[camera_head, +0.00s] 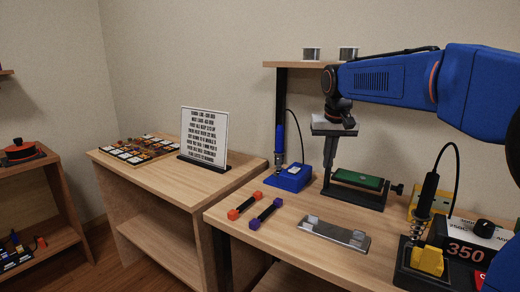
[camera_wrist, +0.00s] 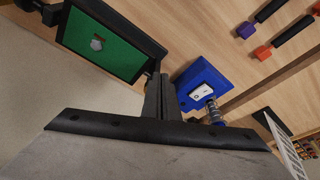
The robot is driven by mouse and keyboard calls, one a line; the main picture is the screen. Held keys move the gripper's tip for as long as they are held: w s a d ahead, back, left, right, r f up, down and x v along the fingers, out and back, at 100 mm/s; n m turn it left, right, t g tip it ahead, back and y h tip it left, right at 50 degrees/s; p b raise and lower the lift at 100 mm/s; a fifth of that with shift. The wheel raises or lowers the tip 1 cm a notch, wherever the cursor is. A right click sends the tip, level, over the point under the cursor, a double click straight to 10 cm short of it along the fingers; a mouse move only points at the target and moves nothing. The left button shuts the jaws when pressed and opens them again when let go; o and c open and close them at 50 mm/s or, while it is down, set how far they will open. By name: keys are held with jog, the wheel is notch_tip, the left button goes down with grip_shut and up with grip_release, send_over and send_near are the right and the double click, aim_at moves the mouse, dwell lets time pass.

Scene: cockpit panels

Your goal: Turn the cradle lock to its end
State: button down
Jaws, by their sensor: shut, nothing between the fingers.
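The cradle (camera_head: 367,203) is a black stand on the bench holding a green board (camera_head: 357,180). A black knob (camera_head: 397,189), which looks like the cradle lock, sticks out from its right end. My gripper (camera_head: 328,182) points down at the cradle's left end, away from the knob, and its fingers are together and empty. In the wrist view my gripper (camera_wrist: 160,92) is beside the end of the cradle (camera_wrist: 150,46) near the blue station, with the green board (camera_wrist: 100,42) at upper left. I cannot tell whether the fingers touch the cradle. The knob's turn angle is too small to read.
A blue soldering station (camera_head: 289,178) stands close left of the cradle. A yellow block (camera_head: 430,203) and a black iron stand (camera_head: 418,262) are to the right. A grey plate (camera_head: 335,236) and two dumbbell-shaped tools (camera_head: 265,213) lie in front. A shelf (camera_head: 300,64) hangs behind.

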jog(key=w+v, duration=0.1)
jog(key=v, duration=0.4)
jog(key=shift+s+r, duration=0.25)
jog(key=shift+r, duration=0.3)
dwell(0.4)
jog(key=shift+w+d+f, duration=0.1)
jog(key=shift+d+f, duration=0.3)
jog(key=shift+f, duration=0.6)
jog(key=shift+w+d+f, duration=0.1)
jog(key=shift+d+f, duration=0.3)
jog(key=shift+f, duration=0.6)
jog(key=shift+d+f, duration=0.4)
jog(key=shift+f, duration=0.65)
jog(key=shift+w+a, duration=0.2)
jog(key=shift+a, duration=0.95)
jog(key=shift+s, duration=0.1)
